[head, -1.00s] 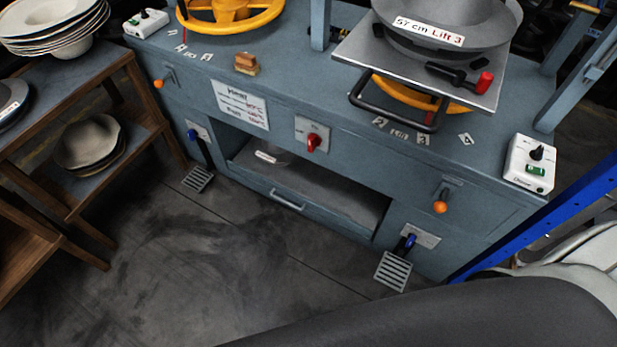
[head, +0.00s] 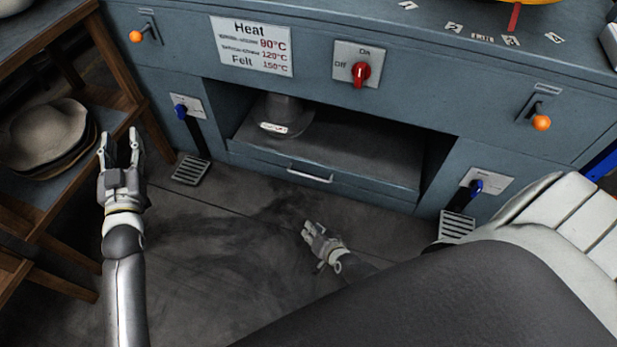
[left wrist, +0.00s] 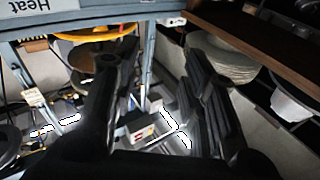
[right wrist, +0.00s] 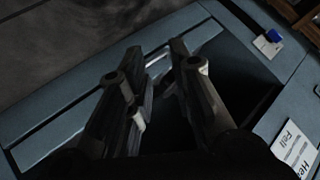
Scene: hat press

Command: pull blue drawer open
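The blue-grey drawer (head: 258,167) sits low in the cabinet, below the open shelf, and looks shut. Its silver bar handle (head: 310,175) is in plain sight in the head view. My right gripper (head: 311,231) is below and in front of the handle, apart from it in that picture.
A wooden rack (head: 122,122) with stacked felt hats (head: 45,135) stands close to my left gripper. Pedals (head: 190,170) (head: 457,226) flank the drawer on both sides. A grey hat (head: 282,112) stands on the shelf above. The floor (head: 215,235) before the drawer is clear.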

